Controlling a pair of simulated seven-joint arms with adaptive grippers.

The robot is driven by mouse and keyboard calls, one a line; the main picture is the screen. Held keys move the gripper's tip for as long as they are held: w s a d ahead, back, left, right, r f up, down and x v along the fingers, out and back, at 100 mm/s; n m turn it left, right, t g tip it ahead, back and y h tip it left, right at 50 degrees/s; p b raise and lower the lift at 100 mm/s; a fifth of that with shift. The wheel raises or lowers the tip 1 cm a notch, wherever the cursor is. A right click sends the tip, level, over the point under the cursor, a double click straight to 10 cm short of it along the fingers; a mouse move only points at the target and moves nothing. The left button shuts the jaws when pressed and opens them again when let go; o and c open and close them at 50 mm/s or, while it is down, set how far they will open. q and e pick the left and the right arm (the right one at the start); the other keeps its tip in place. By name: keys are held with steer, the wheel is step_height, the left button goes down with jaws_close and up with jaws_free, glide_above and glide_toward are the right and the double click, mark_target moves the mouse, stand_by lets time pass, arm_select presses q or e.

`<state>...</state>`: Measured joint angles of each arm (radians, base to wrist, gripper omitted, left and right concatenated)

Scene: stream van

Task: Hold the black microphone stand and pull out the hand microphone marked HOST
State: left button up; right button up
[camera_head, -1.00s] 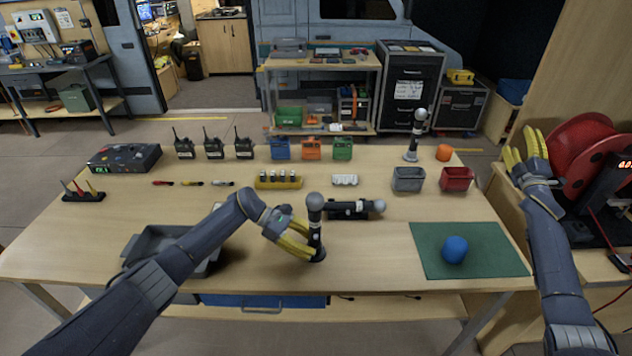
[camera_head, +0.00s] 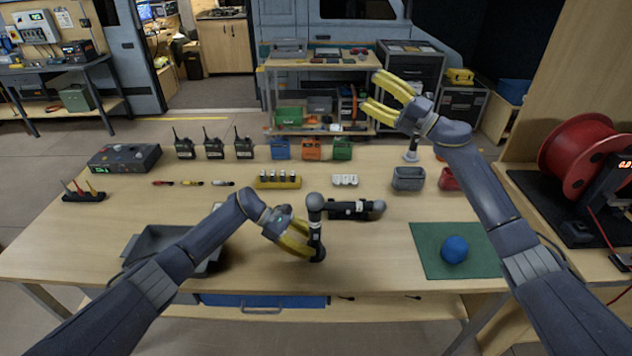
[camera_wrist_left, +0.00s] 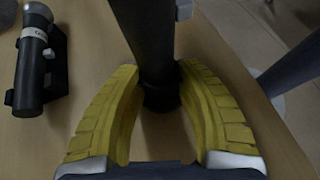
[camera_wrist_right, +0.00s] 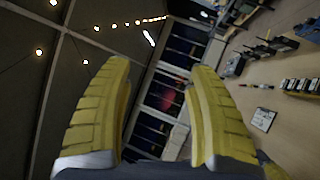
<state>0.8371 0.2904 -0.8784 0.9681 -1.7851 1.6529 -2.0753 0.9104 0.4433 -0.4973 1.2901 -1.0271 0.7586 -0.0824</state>
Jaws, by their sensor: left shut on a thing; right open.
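The black post (camera_wrist_left: 152,45) is between the yellow fingers in the left wrist view. A black microphone with a grey ball head (camera_head: 378,206) lies level just right of and behind the stand. It also shows in the left wrist view (camera_wrist_left: 31,70) with a white label I cannot read.
A green mat (camera_head: 430,265) with a blue ball (camera_head: 454,249) lies at the front right. Grey (camera_head: 408,180) and red (camera_head: 447,180) bins, radios and small boxes line the back. A grey tray (camera_head: 150,245) sits under my left arm. The table's middle right is clear.

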steer(key=s+a+f+n+g+h, duration=0.25)
steer(key=s+a+g, duration=0.35)
steer(key=a, duration=0.4)
steer(key=s+a+f+n+g+h, duration=0.2)
steer(key=s+a+f+n+g, duration=0.15)
steer(key=s+a+g, duration=0.55)
steer(key=m+t+h, duration=0.2)
steer(key=t+h, duration=0.2)
steer(key=h, duration=0.9)
glide_above(315, 217)
steer(key=w, duration=0.2)
steer(key=f, duration=0.6)
steer(key=a+f, duration=0.1)
steer(key=f, duration=0.2)
steer(key=shift+s+f, duration=0.1)
steer(key=shift+f, duration=0.2)
steer(key=shift+d+f+m+h, duration=0.15)
steer(key=shift+d+m+h, duration=0.3)
steer(key=shift+d, duration=0.1)
steer(key=shift+d+f, duration=0.1)
steer(key=shift+f, duration=0.15)
step_height(315, 217, down, 11)
steer(key=shift+f, duration=0.15)
